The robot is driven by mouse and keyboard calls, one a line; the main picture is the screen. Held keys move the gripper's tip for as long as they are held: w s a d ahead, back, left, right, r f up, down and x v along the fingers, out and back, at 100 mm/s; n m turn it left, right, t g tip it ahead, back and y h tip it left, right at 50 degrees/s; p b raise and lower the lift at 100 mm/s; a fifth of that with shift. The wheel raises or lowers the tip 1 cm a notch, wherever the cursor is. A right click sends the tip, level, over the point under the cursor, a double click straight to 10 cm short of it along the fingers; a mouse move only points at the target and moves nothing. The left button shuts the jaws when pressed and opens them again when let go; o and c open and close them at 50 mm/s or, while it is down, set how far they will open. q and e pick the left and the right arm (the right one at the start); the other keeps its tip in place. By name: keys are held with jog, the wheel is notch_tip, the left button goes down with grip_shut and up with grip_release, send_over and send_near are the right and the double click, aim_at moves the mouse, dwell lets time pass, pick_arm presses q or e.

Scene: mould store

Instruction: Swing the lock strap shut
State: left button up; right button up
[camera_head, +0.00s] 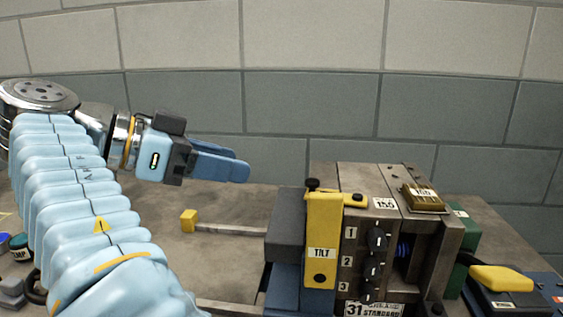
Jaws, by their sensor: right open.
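The mould (388,225) is a block of grey-brown plates standing right of centre. A tall yellow plate labelled TILT (322,222) is upright on its left front. A short yellow bar (350,198) with a dark knob sticks out to the right from the plate's top. Which yellow part is the lock strap, I cannot tell for sure. My right gripper (238,163), with blue fingers, is open and empty. It appears above and left of the mould, apart from it, fingers pointing right. My left gripper is not in view.
A yellow-topped dark item (501,279) is at right. A block wall stands behind.

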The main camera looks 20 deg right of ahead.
aim_at(312, 179)
jog(key=b+x, duration=0.2)
jog(key=x, duration=1.1)
jog(key=shift+w+d+f, duration=0.1)
jog(key=shift+d+f, duration=0.1)
jog(key=shift+d, duration=0.15)
grip_shut()
